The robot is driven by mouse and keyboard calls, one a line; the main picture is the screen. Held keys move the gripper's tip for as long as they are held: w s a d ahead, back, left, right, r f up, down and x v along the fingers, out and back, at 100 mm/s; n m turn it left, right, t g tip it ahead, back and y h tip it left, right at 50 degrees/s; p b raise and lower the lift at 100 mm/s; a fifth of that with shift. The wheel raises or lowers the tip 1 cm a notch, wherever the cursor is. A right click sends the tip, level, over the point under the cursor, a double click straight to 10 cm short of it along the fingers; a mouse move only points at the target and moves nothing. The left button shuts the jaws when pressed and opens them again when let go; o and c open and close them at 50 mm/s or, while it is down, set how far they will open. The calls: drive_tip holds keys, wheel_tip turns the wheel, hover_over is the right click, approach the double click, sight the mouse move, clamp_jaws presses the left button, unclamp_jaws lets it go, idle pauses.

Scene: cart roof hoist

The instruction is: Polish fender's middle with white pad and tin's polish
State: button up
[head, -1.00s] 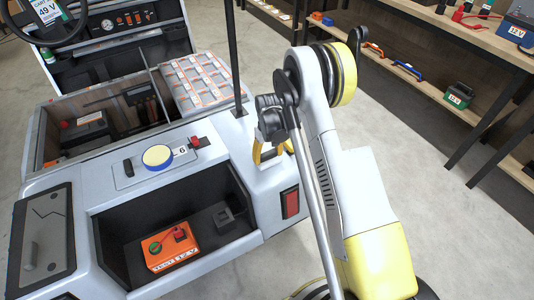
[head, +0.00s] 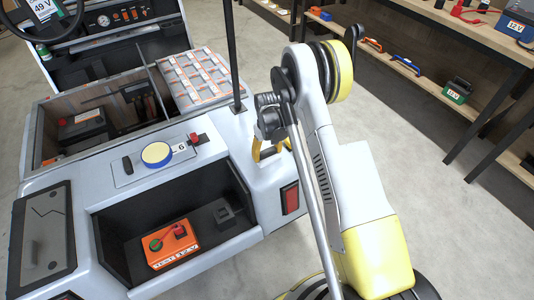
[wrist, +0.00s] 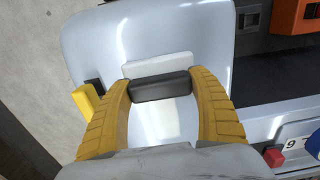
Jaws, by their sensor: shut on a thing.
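My gripper (wrist: 165,100) has yellow fingers, shut on the black handle (wrist: 160,86) of the white pad (wrist: 157,64). The pad is over the glossy pale fender (wrist: 100,40); I cannot tell whether it touches the surface. In the head view, my gripper (head: 268,150) is over the cart's rear right corner, where the fender (head: 268,200) shows, and hides the pad. A round tin (head: 157,154) with a yellow top and blue rim stands on the deck left of my gripper.
A yellow block with a black part (wrist: 88,103) lies left of my gripper in the wrist view. An orange test box (head: 172,245) sits in the open bay. A thin black post (head: 234,60) rises behind my gripper. A red switch (head: 194,139) is beside the tin.

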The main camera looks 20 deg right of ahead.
drive_tip(key=shift+s+r+p, duration=0.25)
drive_tip(key=shift+r+p, duration=0.2)
drive_tip(key=shift+r, duration=0.6)
drive_tip(key=shift+w+r+p, duration=0.1)
drive_tip(key=shift+r+p, duration=0.3)
drive_tip(key=shift+r, duration=0.3)
drive_tip(key=shift+r+p, duration=0.95)
drive_tip(key=shift+r, duration=1.25)
